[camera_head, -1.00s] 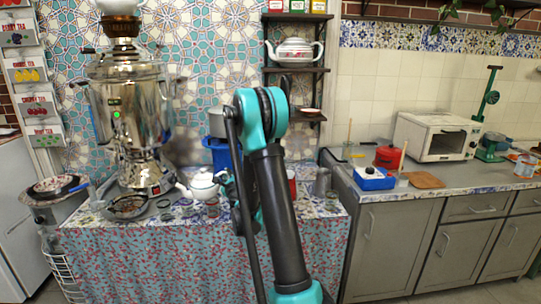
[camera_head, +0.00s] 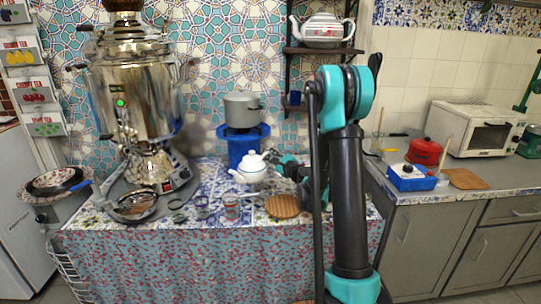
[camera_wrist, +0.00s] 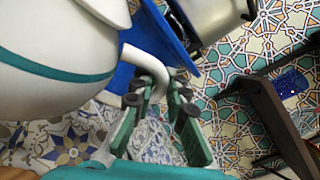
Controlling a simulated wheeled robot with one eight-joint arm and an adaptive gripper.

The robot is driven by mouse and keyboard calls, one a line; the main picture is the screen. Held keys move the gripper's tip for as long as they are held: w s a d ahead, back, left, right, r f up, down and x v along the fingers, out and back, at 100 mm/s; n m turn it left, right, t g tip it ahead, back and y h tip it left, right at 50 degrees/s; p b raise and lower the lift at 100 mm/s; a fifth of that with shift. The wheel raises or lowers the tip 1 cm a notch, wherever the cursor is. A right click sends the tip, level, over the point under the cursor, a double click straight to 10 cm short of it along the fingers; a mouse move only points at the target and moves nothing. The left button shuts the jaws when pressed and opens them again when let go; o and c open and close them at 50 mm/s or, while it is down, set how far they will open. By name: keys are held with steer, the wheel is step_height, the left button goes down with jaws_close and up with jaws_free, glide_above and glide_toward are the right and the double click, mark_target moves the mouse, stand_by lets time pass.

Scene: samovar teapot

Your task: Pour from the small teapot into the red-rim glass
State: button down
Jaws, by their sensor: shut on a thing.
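The small white teapot (camera_head: 250,169) is in the head view, held roughly upright above the patterned tabletop with its spout to the left. My gripper (camera_head: 283,163) is at its right side, shut on the handle. In the wrist view the teapot (camera_wrist: 50,85) fills the left, with a teal band on its body, and my gripper's fingers (camera_wrist: 160,102) close around the white handle. A small glass with reddish colouring (camera_head: 231,207), apparently the red-rim glass, stands on the table below and left of the teapot, apart from it. Its rim is too small to make out clearly.
Other small glasses (camera_head: 202,206) stand left of it. A round wooden board (camera_head: 283,206) lies to the right. A blue stand (camera_head: 239,150) with a grey pot (camera_head: 243,112) is behind the teapot. The large samovar (camera_head: 135,95) stands at left.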

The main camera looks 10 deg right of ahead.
steer(key=shift+a+f+n+t, duration=0.1)
steer(key=shift+f+n+t, duration=0.2)
steer(key=shift+n, duration=0.8)
steer(key=shift+r, duration=0.15)
steer(key=shift+s+a+r+n+y, duration=0.15)
steer(key=shift+r+n, duration=0.15)
steer(key=shift+r, duration=0.2)
steer(key=shift+s+r+n+y, duration=0.1)
steer(key=shift+r+n, duration=0.2)
steer(key=shift+r, duration=0.25)
steer(key=shift+s+a+r+n+y, duration=0.15)
steer(key=shift+r+n, duration=0.15)
steer(key=shift+r, duration=0.2)
steer(key=shift+s+a+r+n, duration=0.15)
steer(key=shift+r+n, duration=0.2)
steer(key=shift+r, duration=0.25)
steer(key=shift+s+a+r+n, duration=0.1)
steer(key=shift+a+r+n, duration=0.05)
steer(key=shift+r+n, duration=0.35)
steer(key=shift+s+a+r+n, duration=0.15)
steer(key=shift+r+n, duration=0.1)
steer(key=shift+r, duration=0.4)
stand_by(3.1)
